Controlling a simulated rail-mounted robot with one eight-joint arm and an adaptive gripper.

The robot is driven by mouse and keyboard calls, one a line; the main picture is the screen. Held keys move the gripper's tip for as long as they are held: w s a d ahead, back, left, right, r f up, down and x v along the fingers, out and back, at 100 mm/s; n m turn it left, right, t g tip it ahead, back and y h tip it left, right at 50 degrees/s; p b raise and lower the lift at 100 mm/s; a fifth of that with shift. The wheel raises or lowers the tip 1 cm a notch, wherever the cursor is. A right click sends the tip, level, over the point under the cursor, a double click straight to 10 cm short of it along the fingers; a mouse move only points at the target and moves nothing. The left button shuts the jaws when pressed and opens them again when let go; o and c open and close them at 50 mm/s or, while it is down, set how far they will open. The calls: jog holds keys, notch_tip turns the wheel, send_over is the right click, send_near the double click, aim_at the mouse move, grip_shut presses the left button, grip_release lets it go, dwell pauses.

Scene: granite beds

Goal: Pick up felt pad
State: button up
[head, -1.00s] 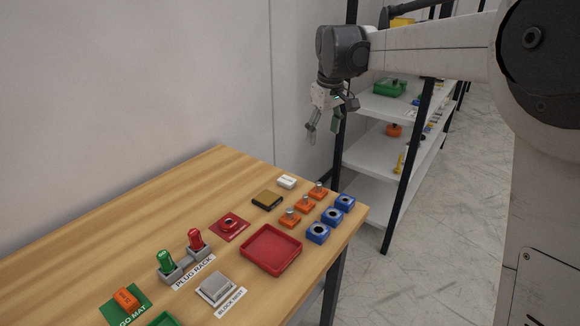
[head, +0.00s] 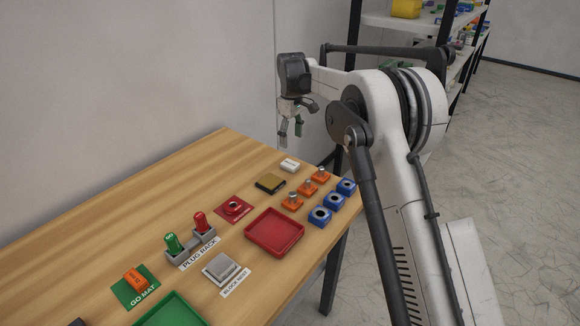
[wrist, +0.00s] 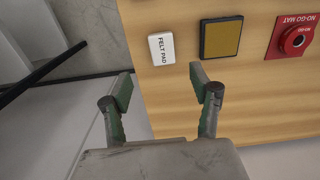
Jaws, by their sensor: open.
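The felt pad is a small white block (head: 290,165) near the table's back right corner. In the wrist view the white block (wrist: 161,49) carries the label "FELT PAD" and lies ahead of the fingertips, roughly between their lines. My gripper (head: 291,137) is open and empty, in the air beyond the table's back corner, above the height of the block. In the wrist view my gripper (wrist: 163,92) shows two separated green-tipped fingers, apart from the block.
A dark-edged gold pad (head: 270,184) lies close beside the felt pad. Several orange pieces (head: 308,187) and blue blocks (head: 346,187) stand nearby. A red tray (head: 275,231) and a red mat (head: 234,208) are nearer. A wall stands behind the table; shelves (head: 400,22) stand beyond.

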send_over(290, 163)
jog(key=f, duration=0.5)
jog(key=shift+d+f, duration=0.2)
jog(key=shift+f, duration=0.15)
jog(key=shift+s+a+f, duration=0.1)
jog(key=shift+f, duration=1.25)
jog(key=shift+a+f, duration=0.1)
jog(key=shift+f, duration=1.2)
jog(key=c, duration=1)
jog(key=shift+r, duration=0.1)
jog(key=shift+r, duration=0.4)
jog(key=r, duration=0.2)
jog(key=a+r, duration=0.1)
jog(key=shift+s+r, duration=0.15)
jog(key=shift+r, duration=0.2)
jog(key=s+a+r, duration=0.1)
jog(key=a+r, duration=0.1)
jog(key=a, duration=0.1)
jog(key=s+a+r, duration=0.1)
jog(key=a+r, duration=0.1)
jog(key=a, duration=0.1)
jog(key=s+a+r, duration=0.1)
jog(key=a+r, duration=0.1)
jog(key=a, duration=0.2)
jog(key=shift+s+r, duration=0.15)
jog(key=shift+r, duration=0.05)
